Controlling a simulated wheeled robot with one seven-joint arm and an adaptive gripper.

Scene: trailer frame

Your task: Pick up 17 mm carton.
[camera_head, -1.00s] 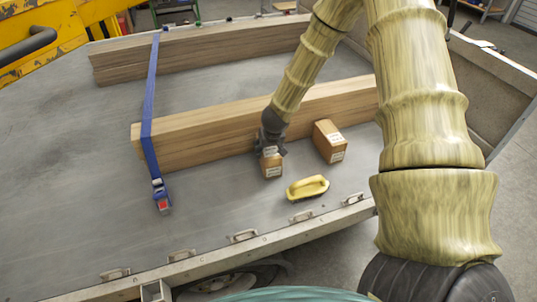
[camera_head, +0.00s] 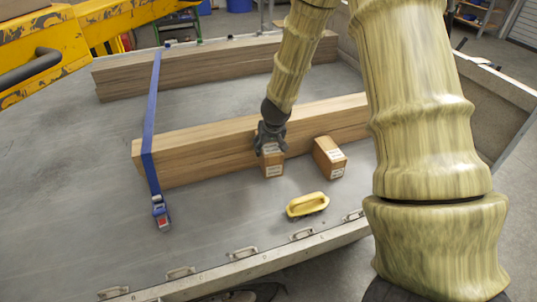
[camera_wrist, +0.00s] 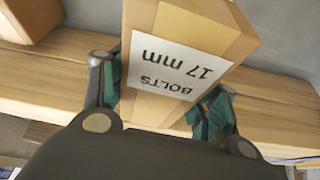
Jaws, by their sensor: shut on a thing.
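The 17 mm carton (camera_head: 273,171) is a brown box with a white label, in front of the near timber stack in the head view. In the wrist view the carton (camera_wrist: 195,30) shows its label "BOLTS 17 mm" upside down. My gripper (camera_head: 270,147) comes down on it from above. In the wrist view the fingers of my gripper (camera_wrist: 160,98) press on both sides of it. The carton appears slightly raised off the trailer bed, though a gap under it is hard to see.
A second brown carton (camera_head: 329,157) stands close to the right. A yellow-handled brush (camera_head: 307,204) lies in front. The near timber stack (camera_head: 205,145) is right behind, with a blue strap (camera_head: 150,125) at its left. The trailer bed (camera_head: 90,215) is clear at front left.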

